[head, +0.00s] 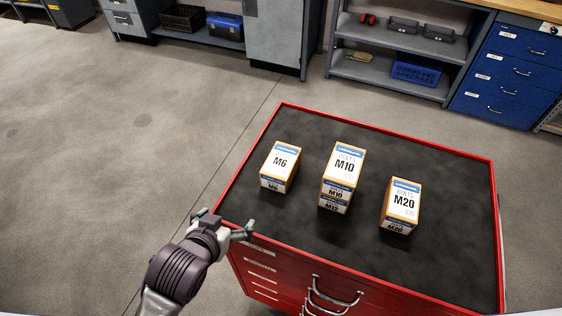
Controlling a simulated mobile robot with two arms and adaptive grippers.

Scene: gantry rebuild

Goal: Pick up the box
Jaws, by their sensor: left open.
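Several small cardboard boxes with white and blue labels stand on the black top of a red tool cabinet (270,222). The M6 box (280,162) is on the left, and the M20 box (403,200) is on the right. The M10 box (344,165) is in the middle, on top of another box (334,206) whose label looks like M12. My left gripper (222,222) is open and empty at the cabinet's near left corner, left of and nearer than the M6 box. My right gripper is not in view.
The cabinet top around the boxes is clear, with a raised red rim. Drawer handles (335,298) stick out at its front. Grey shelves (395,62) and a blue drawer unit (510,70) stand behind. Open concrete floor (110,150) lies to the left.

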